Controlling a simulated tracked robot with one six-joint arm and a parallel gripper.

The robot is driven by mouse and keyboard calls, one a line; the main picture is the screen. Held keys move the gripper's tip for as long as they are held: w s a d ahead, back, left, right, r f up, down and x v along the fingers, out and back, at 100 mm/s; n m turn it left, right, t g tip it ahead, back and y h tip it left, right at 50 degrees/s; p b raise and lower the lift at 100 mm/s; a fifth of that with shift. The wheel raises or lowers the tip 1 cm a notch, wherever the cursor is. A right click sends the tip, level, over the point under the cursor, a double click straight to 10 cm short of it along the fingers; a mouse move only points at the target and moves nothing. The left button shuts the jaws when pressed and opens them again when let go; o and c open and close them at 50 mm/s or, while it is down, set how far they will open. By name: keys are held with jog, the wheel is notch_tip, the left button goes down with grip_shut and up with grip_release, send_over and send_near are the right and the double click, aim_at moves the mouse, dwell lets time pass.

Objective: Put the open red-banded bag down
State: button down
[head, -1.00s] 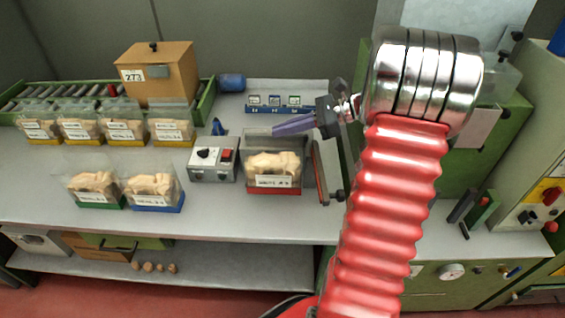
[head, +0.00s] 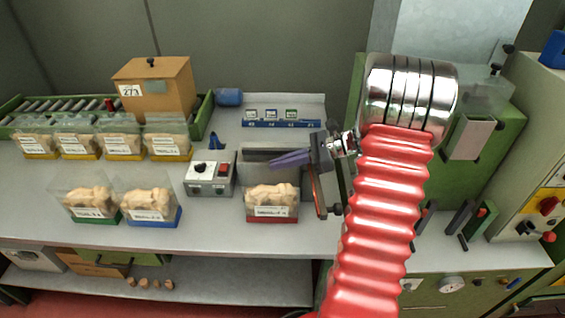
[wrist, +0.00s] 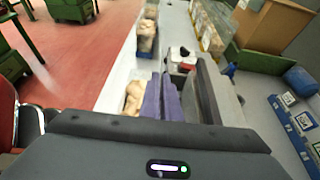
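The red-banded bag (head: 271,212) is a clear bag of pale corks with a white label and a red base band. It is upright in front of a grey metal fixture (head: 257,160), near the table's front edge. I cannot tell whether its base touches the table. My gripper (head: 284,161), with purple fingers, is at the bag's upper edge, coming from the right, and appears shut on its clear top. In the wrist view the fingers lie close together, with the pale corks (wrist: 133,97) to their left and grey metal to their right. The pinched film is hidden.
A green-banded bag (head: 90,200) and a blue-banded bag (head: 148,202) stand to the left. Several yellow-banded bags (head: 121,143) stand behind them. A grey switch box (head: 209,174) is close left of the red-banded bag. The tabletop (head: 215,217) between is bare.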

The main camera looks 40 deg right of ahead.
jog(key=c, duration=2)
grip_release()
jog(key=v, duration=1.2)
